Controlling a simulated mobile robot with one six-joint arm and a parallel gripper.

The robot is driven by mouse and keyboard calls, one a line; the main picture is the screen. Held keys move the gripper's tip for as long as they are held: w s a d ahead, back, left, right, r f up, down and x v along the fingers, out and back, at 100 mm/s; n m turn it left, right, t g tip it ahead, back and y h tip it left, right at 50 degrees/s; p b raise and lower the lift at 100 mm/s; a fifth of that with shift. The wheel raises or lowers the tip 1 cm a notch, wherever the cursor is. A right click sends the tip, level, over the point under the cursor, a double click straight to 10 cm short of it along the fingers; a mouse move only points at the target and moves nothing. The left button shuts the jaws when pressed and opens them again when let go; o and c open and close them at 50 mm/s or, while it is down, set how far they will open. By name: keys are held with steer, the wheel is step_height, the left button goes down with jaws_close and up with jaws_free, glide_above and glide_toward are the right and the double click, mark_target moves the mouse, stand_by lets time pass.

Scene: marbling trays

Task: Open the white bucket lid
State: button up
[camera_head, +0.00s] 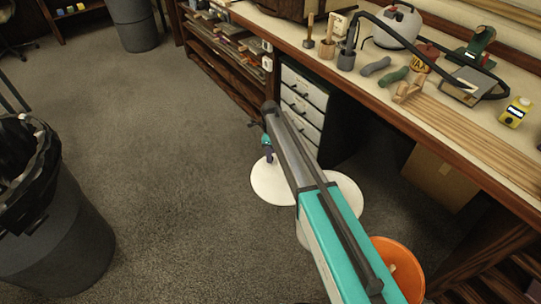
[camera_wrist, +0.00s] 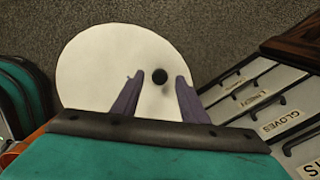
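The white bucket's round white lid (camera_head: 343,188) shows on both sides of my arm in the head view, low on the floor before the drawers. The arm hides its middle and most of the bucket below. In the wrist view, the white lid (camera_wrist: 95,75) lies flat with a small dark knob (camera_wrist: 160,76) on it. My gripper (camera_wrist: 158,82) is open and empty. Its two purple fingers point toward the lid, and the knob shows between their tips with a gap on each side. I cannot tell the height left. The gripper (camera_head: 268,157) also shows in the head view.
An orange bucket (camera_head: 400,262) stands to the right of my arm. White labelled drawers (camera_head: 303,100) and the workbench (camera_head: 450,135) with tools are close behind the lid. A dark bin (camera_head: 55,240) stands at the left. The carpet (camera_head: 160,130) between is clear.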

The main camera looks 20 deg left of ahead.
step_height(320, 180, up, 12)
stand_by(0.6)
steer(key=shift+s, duration=0.1)
stand_by(0.4)
